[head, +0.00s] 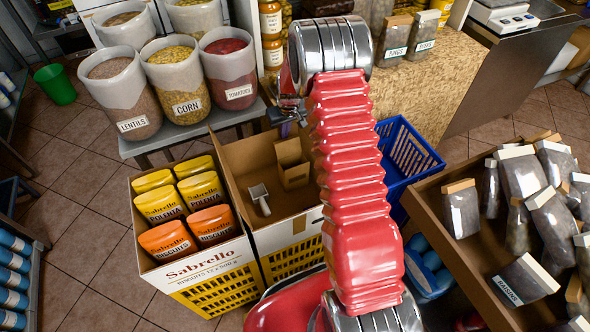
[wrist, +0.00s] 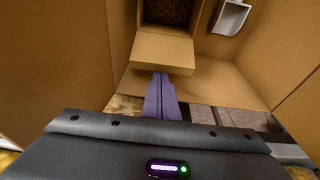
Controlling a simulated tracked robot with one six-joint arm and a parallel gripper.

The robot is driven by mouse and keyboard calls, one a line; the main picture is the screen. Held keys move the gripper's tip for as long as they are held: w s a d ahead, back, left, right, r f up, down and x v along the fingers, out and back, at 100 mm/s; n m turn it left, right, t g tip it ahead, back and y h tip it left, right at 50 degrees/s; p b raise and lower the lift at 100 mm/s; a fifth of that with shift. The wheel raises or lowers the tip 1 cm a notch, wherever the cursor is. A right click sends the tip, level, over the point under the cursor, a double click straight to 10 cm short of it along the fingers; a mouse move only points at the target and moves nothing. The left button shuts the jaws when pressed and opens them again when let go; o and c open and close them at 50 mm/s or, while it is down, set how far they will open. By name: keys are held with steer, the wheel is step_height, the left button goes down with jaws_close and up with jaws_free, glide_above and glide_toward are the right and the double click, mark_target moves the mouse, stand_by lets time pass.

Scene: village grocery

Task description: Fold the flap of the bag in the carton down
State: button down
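The bag (head: 293,176) is a small brown paper bag standing open-topped in the right compartment of the carton (head: 272,238). Its flap (head: 288,150) stands up at the back in the head view. In the wrist view the bag mouth (wrist: 172,12) shows dark contents, with the flap (wrist: 162,54) as a pale brown panel below it. My gripper (wrist: 161,78) has purple fingers lying side by side with no clear gap, seemingly empty. Their tips appear at the flap's near edge; I cannot tell whether they touch. In the head view my gripper (head: 288,129) is above the carton's back wall, partly hidden by my arm.
A metal scoop (head: 260,198) lies left of the bag; it also shows in the wrist view (wrist: 230,17). Several yellow and orange packs (head: 182,205) fill the left compartment. Behind stand bins on a bench (head: 190,138). A blue basket (head: 405,152) and a brown crate (head: 455,245) stand right.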

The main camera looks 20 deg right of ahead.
mark_target(287, 141)
steer(key=shift+s, duration=1.5)
steer(key=shift+w, duration=1.7)
steer(key=shift+f, duration=0.1)
steer(key=shift+f, duration=0.5)
steer(key=shift+f, duration=0.1)
steer(key=shift+f, duration=0.5)
